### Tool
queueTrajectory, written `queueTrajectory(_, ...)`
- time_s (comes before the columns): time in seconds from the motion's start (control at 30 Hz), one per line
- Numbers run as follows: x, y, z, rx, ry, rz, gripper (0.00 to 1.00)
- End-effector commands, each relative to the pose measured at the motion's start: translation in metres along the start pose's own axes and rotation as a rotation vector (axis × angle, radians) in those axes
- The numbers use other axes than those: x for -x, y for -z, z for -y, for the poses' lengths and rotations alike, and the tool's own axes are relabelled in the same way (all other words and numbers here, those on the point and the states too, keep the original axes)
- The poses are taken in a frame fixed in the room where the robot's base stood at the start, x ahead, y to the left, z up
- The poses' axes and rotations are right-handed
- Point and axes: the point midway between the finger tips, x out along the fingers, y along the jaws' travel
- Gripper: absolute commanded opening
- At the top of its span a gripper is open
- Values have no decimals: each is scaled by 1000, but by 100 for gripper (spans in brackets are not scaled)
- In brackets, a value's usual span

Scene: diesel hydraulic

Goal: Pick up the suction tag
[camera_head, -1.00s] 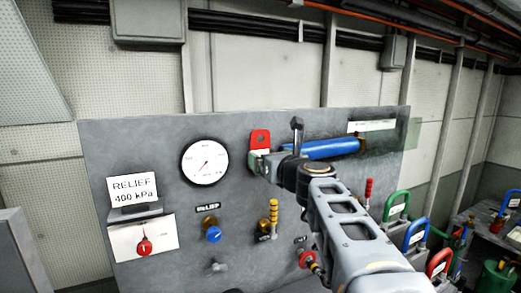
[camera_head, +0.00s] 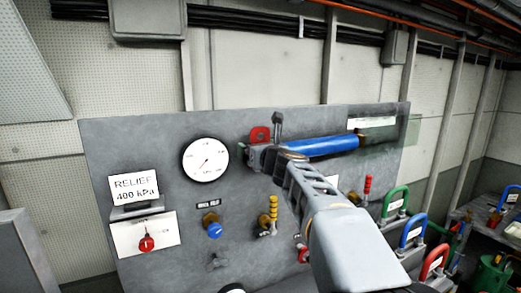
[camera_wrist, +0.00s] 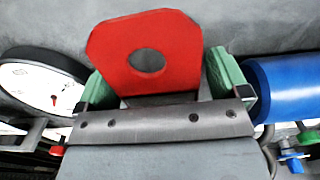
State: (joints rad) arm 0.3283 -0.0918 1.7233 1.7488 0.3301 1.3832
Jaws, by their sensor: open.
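A red tag (camera_head: 260,133) with a round hole near its top is at the grey panel, right of the white gauge; I take it to be the suction tag. In the wrist view the tag (camera_wrist: 150,50) rises between the two green finger pads. My gripper (camera_wrist: 163,84) is open, with a pad on each side of the tag's lower part. The tag's lower end is hidden behind my gripper's body. I cannot tell whether either pad touches it. In the head view my gripper (camera_head: 260,154) overlaps the tag's lower part.
A blue cylinder (camera_head: 325,146) lies close to the right of my gripper. The white dial gauge (camera_head: 205,159) is to the left. Valves and a RELIEF 400 kPa sign (camera_head: 134,188) are on the panel. Coloured looped handles (camera_head: 396,201) stand at the right.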

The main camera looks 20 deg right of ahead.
Motion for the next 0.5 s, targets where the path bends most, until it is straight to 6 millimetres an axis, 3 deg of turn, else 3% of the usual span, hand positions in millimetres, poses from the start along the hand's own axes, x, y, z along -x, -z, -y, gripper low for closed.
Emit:
queueTrajectory(0.07,0,0,0,0,0,0,94)
queueTrajectory(0.5,0,0,0,0,0,0,52)
